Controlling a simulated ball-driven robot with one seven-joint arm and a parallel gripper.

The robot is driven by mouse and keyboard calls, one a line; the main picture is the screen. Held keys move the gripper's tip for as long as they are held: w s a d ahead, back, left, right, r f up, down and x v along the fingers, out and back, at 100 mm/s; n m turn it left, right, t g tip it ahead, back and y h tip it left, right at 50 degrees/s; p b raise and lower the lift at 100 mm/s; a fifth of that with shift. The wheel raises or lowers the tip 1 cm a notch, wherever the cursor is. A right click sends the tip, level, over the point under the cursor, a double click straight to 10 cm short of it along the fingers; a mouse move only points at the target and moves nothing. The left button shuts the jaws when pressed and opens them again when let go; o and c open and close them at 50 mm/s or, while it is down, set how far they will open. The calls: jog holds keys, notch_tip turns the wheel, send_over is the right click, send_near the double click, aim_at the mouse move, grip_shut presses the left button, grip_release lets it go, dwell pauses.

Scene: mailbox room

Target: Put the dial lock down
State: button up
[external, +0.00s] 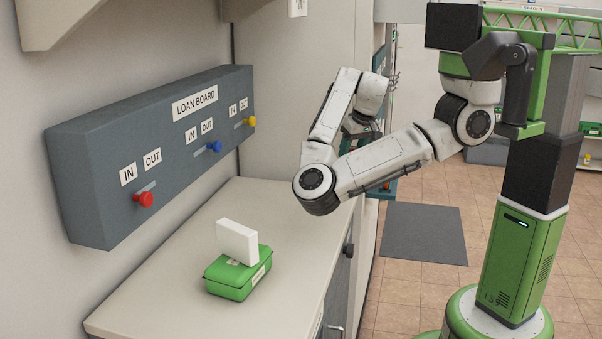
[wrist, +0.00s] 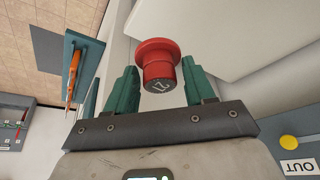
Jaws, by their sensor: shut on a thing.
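In the wrist view the dial lock (wrist: 158,66) is a red, flanged, round piece with pale markings on its dark end face. It sits between the two teal fingers of my gripper (wrist: 160,72), which is shut on it. The lock is held up in the air, with a pale surface behind it. In the external view my gripper is mostly hidden behind my bent arm, past the far end of the counter (external: 165,292), and I cannot make out the lock there.
The grey loan board (external: 85,185) with red, blue and yellow knobs hangs above the counter. A green case (external: 228,284) with a white block (external: 237,243) on it stands on the near counter; the counter beyond is clear. A teal panel (wrist: 91,48) with an orange-handled tool hangs nearby.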

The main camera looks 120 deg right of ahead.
jog(key=w+d+f, duration=0.2)
jog(key=w+f, duration=0.1)
jog(key=w+d+f+b, duration=0.1)
jog(key=w+d+f, duration=0.2)
jog(key=w+d+f+b, duration=0.1)
jog(key=w+d+f, duration=0.2)
jog(key=shift+w+d, duration=0.15)
jog(key=shift+w, duration=0.2)
jog(key=shift+w+d+f+b, duration=0.15)
jog(key=shift+f+b, duration=0.05)
jog(key=shift+f, duration=0.8)
jog(key=shift+w+d+f+b, duration=0.15)
jog(key=shift+f, duration=0.8)
jog(key=shift+f, duration=0.15)
jog(key=o, duration=1.1)
jog(key=shift+c, duration=0.2)
jog(key=p+v, duration=0.1)
jog(key=v, duration=1.1)
